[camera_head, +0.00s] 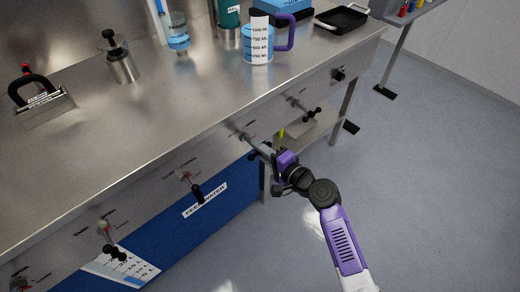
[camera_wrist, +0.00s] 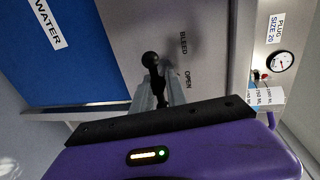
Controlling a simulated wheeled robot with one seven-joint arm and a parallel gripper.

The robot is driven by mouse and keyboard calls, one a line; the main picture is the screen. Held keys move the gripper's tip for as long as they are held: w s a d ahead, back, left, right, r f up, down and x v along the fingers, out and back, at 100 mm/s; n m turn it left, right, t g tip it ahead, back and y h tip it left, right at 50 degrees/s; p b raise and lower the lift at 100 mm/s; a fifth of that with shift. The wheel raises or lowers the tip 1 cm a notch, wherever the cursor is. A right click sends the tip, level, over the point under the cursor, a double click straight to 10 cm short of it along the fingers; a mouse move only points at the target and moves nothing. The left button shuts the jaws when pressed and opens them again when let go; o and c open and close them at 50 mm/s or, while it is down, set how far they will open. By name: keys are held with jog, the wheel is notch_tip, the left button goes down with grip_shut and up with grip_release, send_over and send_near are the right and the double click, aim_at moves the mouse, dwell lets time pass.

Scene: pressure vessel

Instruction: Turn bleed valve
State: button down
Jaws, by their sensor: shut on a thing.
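The bleed valve (camera_wrist: 151,60) shows in the wrist view as a black ball-ended lever beside the printed words BLEED and OPEN on the steel panel. My gripper (camera_wrist: 158,90) is shut on this lever, with its grey fingers on either side and the ball end sticking out past them. In the head view my gripper (camera_head: 264,149) reaches the front panel under the bench top, near the middle. The valve's mount is mostly hidden there by the fingers.
Other valve handles line the panel: one to the left (camera_head: 194,187), one to the right (camera_head: 304,106). The blue FEED WATER tank (camera_head: 215,222) lies below. A measuring jug (camera_head: 257,46) stands on the bench (camera_head: 185,95).

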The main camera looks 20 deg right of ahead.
jog(key=shift+s+d+f, duration=0.2)
jog(key=shift+d+f, duration=0.15)
jog(key=shift+f, duration=0.15)
jog(key=c, duration=1.5)
grip_release()
jog(key=shift+o, duration=0.2)
jog(key=shift+a+r, duration=0.15)
jog(key=shift+w+r, duration=0.1)
jog(key=v, duration=0.7)
jog(key=shift+s, duration=0.45)
